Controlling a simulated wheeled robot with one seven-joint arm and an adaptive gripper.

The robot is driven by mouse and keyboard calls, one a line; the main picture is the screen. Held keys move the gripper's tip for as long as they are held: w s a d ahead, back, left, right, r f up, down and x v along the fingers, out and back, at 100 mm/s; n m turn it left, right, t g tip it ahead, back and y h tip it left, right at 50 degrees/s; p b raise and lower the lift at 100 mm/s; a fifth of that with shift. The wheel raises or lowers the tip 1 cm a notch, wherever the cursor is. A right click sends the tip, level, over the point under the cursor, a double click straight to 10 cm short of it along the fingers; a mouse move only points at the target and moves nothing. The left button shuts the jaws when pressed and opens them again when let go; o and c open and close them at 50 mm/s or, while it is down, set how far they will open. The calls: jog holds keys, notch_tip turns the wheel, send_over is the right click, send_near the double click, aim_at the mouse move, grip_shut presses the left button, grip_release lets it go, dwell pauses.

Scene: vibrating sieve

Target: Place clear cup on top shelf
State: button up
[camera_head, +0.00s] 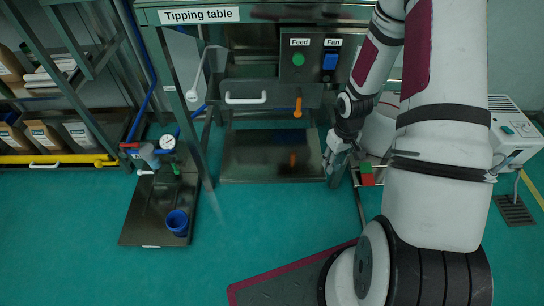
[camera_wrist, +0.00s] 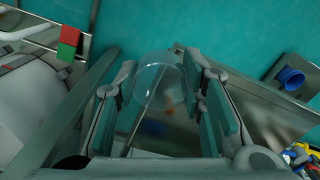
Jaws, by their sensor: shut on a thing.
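In the wrist view, a clear, see-through cup (camera_wrist: 160,80) sits between the two fingers of my gripper (camera_wrist: 159,88), which is shut on it. The dark metal surface shows through it. In the head view my gripper (camera_head: 336,155) hangs low by the right leg of the tipping table. I cannot make out the cup there. A rack with shelves (camera_head: 88,62) stands at the left, holding brown bags. The tipping table's metal top (camera_head: 165,8) is at the upper edge. I cannot tell which of these is the named top shelf.
A low metal shelf (camera_head: 235,150) lies under the tipping table, with an orange handle (camera_head: 297,108) above it. A floor plate (camera_head: 140,225) holds a blue cup (camera_head: 177,221) and a gauge (camera_head: 168,142). Red and green blocks (camera_head: 367,174) sit right of my gripper. Front floor is mostly clear.

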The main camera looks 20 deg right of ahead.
jog(key=b, duration=0.4)
send_over(289, 158)
jog(key=shift+s+d+f, duration=0.15)
jog(key=shift+f, duration=0.75)
jog(key=shift+w+f+b, duration=0.2)
jog(key=shift+f+b, duration=0.7)
jog(key=shift+f, duration=0.85)
jog(key=shift+f, duration=0.15)
jog(key=o, duration=1.1)
notch_tip(289, 158, up, 12)
jog(key=p, duration=0.4)
jog(key=shift+r, duration=0.25)
